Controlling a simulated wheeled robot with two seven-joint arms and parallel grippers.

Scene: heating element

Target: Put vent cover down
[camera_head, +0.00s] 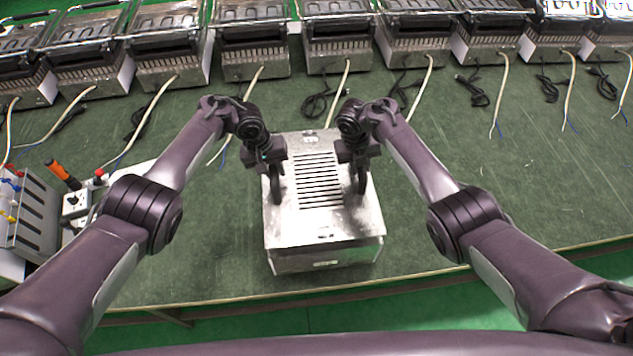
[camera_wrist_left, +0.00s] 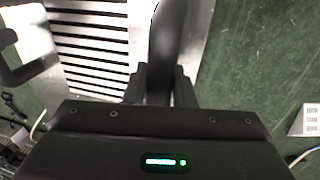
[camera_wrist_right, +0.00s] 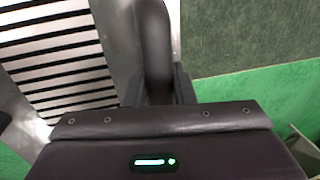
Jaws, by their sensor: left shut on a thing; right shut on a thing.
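The vent cover (camera_head: 318,225) is a silvery metal plate with a column of dark slots. In the head view it lies over a metal box (camera_head: 325,258) near the table's front edge; I cannot tell whether it rests fully on it. My left gripper (camera_head: 276,190) is shut at the cover's left side. My right gripper (camera_head: 360,182) is shut at its right side. The slotted cover also shows in the left wrist view (camera_wrist_left: 95,12) and in the right wrist view (camera_wrist_right: 110,20). The fingers hide the gripped spots.
A row of metal heater units (camera_head: 255,45) with pale cables and dark cords lines the back of the green table (camera_head: 480,180). A grey rack (camera_head: 35,215) and an orange-handled tool (camera_head: 62,174) are at the left. The table right of the box is clear.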

